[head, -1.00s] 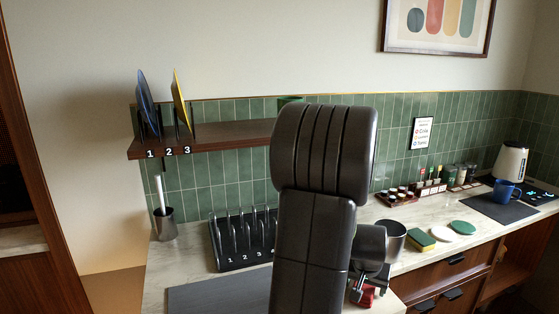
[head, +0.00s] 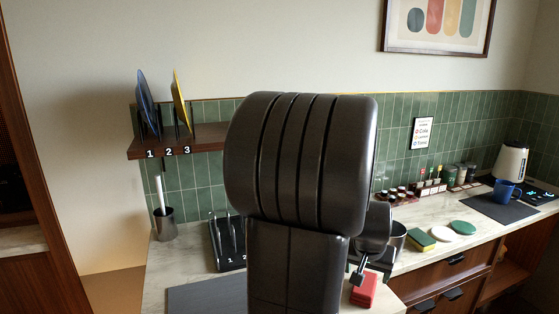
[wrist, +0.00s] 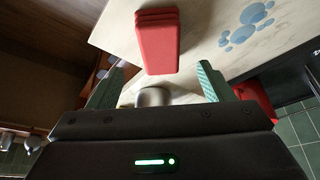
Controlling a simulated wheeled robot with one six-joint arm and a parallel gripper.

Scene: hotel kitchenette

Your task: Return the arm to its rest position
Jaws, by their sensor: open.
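My arm fills the middle of the head view, its dark grey links hiding part of the counter and shelf. My gripper (wrist: 161,67) shows in the wrist view with its two green-tipped fingers spread apart and nothing held between them. A red block-like thing (wrist: 157,42) shows beyond the fingertips, over the pale counter, apart from them. In the head view a red box (head: 364,288) lies on the counter at the lower right of my arm, beside a small dark part near the wrist.
A wall shelf (head: 140,152) holds a blue and a yellow plate at left. A dark rack (head: 226,264) stands partly behind my arm. A metal cup (head: 399,235), a sponge (head: 420,239) and a kettle (head: 510,161) stand to the right. The dark mat (head: 205,298) is bare where visible.

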